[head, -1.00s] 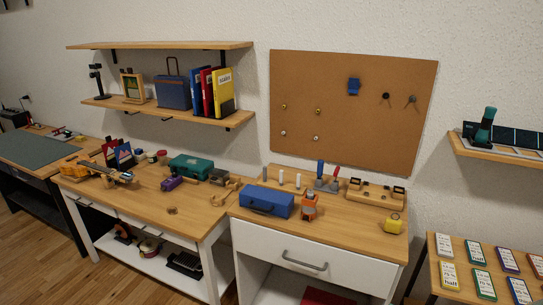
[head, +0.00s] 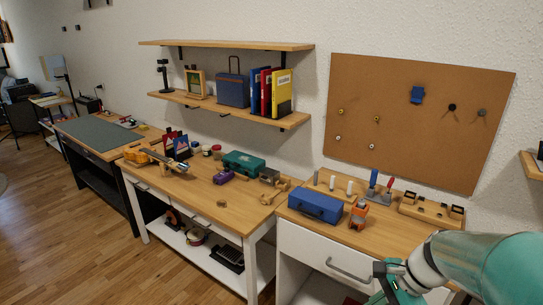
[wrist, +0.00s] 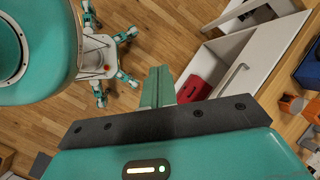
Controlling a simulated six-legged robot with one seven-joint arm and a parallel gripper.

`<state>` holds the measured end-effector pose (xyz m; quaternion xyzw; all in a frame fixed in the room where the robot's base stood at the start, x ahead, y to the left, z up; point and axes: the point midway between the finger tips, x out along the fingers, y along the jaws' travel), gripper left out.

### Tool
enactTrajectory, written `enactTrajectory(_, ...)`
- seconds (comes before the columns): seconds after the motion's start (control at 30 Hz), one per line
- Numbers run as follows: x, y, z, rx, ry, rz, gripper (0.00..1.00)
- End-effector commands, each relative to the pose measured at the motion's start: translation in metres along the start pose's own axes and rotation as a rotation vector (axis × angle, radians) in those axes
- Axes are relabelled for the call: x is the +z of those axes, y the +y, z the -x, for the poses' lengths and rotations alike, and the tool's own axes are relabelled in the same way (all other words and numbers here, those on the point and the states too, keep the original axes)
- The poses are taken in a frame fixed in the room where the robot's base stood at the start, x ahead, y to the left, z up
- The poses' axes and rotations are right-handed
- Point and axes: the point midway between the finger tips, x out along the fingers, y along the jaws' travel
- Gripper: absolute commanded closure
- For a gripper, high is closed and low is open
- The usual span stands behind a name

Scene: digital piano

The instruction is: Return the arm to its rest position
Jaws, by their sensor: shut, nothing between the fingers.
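My arm, teal and white, comes into the head view at the lower right, in front of the right-hand white cabinet. In the wrist view my gripper (wrist: 158,80) is two teal fingers pressed together with no gap and nothing held. It is in the air above the wooden floor, to the left of an open white drawer or cabinet with a red item (wrist: 193,89) in it. My own body and legs show at the upper left of the wrist view.
The wooden workbench (head: 203,198) carries a teal case (head: 243,161) and tools. The white cabinet (head: 315,250) at right has a blue toolbox (head: 315,206) and an orange item (head: 358,214) on top. Shelves (head: 225,45) and a corkboard (head: 400,150) hang behind. Floor at left is clear.

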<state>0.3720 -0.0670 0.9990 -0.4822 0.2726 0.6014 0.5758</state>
Motion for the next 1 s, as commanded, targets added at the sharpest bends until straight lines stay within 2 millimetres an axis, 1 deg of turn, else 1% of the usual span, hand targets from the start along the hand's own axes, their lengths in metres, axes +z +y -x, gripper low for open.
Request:
enactTrajectory(0.03, 0.016, 0.001, 0.007, 0.011, 0.048, 0.116, 1.00)
enactTrajectory(0.3, 0.073, 0.017, 0.039, 0.076, 0.286, 0.701, 1.00)
enactTrajectory(0.5, 0.106, 0.032, 0.063, 0.111, 0.460, 1.112, 1.00)
enactTrajectory(0.6, 0.117, 0.038, 0.072, 0.124, 0.529, 1.266, 1.00)
enactTrajectory(0.7, 0.123, 0.041, 0.078, 0.132, 0.574, 1.364, 1.00)
enactTrajectory(0.77, 0.124, 0.043, 0.080, 0.135, 0.589, 1.392, 1.00)
enactTrajectory(1.0, 0.124, 0.043, 0.081, 0.138, 0.594, 1.404, 1.00)
